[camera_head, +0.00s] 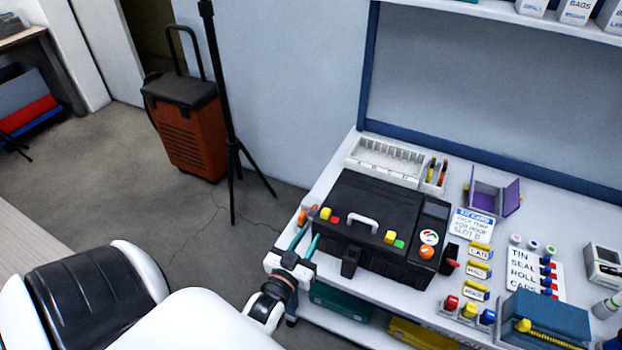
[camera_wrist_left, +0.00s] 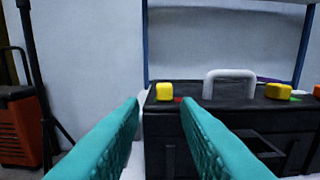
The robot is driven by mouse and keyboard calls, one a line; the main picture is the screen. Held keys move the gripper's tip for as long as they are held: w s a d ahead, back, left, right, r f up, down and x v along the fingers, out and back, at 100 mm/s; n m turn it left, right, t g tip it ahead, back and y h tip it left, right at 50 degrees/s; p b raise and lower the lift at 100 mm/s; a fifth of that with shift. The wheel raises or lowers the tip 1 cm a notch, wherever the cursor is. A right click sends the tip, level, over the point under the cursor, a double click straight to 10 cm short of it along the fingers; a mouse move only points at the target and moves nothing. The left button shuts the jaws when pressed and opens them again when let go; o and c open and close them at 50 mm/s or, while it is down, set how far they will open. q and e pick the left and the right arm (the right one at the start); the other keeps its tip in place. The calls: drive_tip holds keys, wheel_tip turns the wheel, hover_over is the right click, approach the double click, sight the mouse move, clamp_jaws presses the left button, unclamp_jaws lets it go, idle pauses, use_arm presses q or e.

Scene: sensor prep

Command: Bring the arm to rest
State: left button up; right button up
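My left gripper (camera_head: 309,232) is at the left end of the workbench, beside the black case (camera_head: 365,220). Its two teal fingers are apart, with nothing between them. In the left wrist view the open fingers (camera_wrist_left: 161,102) point toward the black case (camera_wrist_left: 220,135), with its white handle and yellow blocks beyond the fingertips. I cannot tell whether a finger touches the case. My right gripper is in neither view.
The white workbench (camera_head: 330,190) holds a white divided tray (camera_head: 385,162), a purple holder (camera_head: 492,197), yellow labelled blocks and a blue box (camera_head: 545,318). A black tripod (camera_head: 232,150) and an orange wheeled case (camera_head: 190,130) stand on the floor to the left.

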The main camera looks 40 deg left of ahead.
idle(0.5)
use_arm(q)
drive_tip(key=s+d+r+m+g+h, duration=0.1)
drive_tip(key=s+d+m+g+h, duration=0.1)
drive_tip(key=s+d+g, duration=0.5)
drive_tip(key=s+d+r+m+g+h, duration=0.1)
drive_tip(key=s+d+m+g+h, duration=0.2)
drive_tip(key=s+d+g, duration=0.35)
drive_tip(key=s+a+f+g+p, duration=0.1)
drive_tip(key=s+f, duration=0.1)
drive_tip(key=f, duration=0.9)
drive_tip(key=s+a+f+g+p, duration=0.1)
drive_tip(key=f+p, duration=0.1)
drive_tip(key=f, duration=0.9)
drive_tip(key=s+a+f+p, duration=0.2)
drive_tip(key=s+f, duration=1.3)
drive_tip(key=s, duration=0.2)
drive_tip(key=shift+s+a+f+g+y, duration=0.15)
drive_tip(key=shift+s+a+g+y, duration=0.15)
drive_tip(key=shift+a+g, duration=0.15)
